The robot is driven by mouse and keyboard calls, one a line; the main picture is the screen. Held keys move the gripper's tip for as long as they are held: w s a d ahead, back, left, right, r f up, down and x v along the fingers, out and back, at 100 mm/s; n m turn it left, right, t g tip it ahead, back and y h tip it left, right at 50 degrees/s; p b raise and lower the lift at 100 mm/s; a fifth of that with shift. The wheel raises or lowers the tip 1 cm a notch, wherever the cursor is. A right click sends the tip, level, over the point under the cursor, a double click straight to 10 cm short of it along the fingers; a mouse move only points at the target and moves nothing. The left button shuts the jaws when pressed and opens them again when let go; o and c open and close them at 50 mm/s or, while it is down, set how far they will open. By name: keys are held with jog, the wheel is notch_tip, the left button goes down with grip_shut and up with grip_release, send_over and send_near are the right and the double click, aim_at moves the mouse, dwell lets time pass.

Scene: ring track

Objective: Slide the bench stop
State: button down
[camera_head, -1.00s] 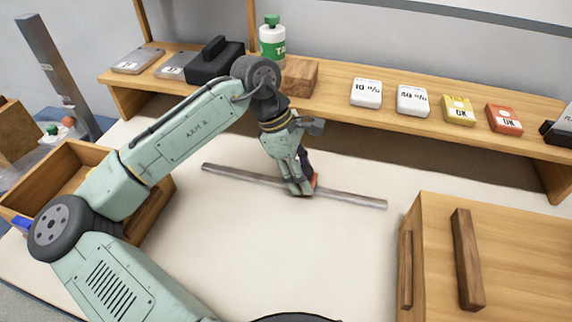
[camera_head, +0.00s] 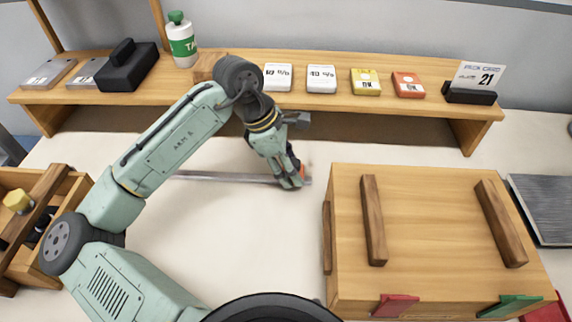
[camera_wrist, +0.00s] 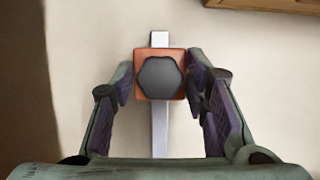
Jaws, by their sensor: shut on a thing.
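The bench stop is an orange-red block (camera_wrist: 143,86) with a dark six-sided knob (camera_wrist: 160,77) on top. It sits on a straight metal rail (camera_wrist: 160,136), and the rail's end shows just beyond it in the wrist view. In the head view the rail (camera_head: 222,177) lies along the bench, and the stop (camera_head: 304,171) is near its right end, partly hidden by my fingers. My gripper (camera_head: 291,181) is shut on the stop, with one finger on each side of it.
A wooden box (camera_head: 435,215) with dark bars on top stands close to the right of the rail's end. A shelf (camera_head: 215,96) with a bottle (camera_head: 181,42), boxes and labelled blocks runs behind. A wooden tray (camera_head: 62,197) is at left. Bench in front of the rail is clear.

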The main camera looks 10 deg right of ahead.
jog(key=shift+d, duration=0.15)
jog(key=c, duration=0.9)
grip_release()
jog(key=v, duration=1.2)
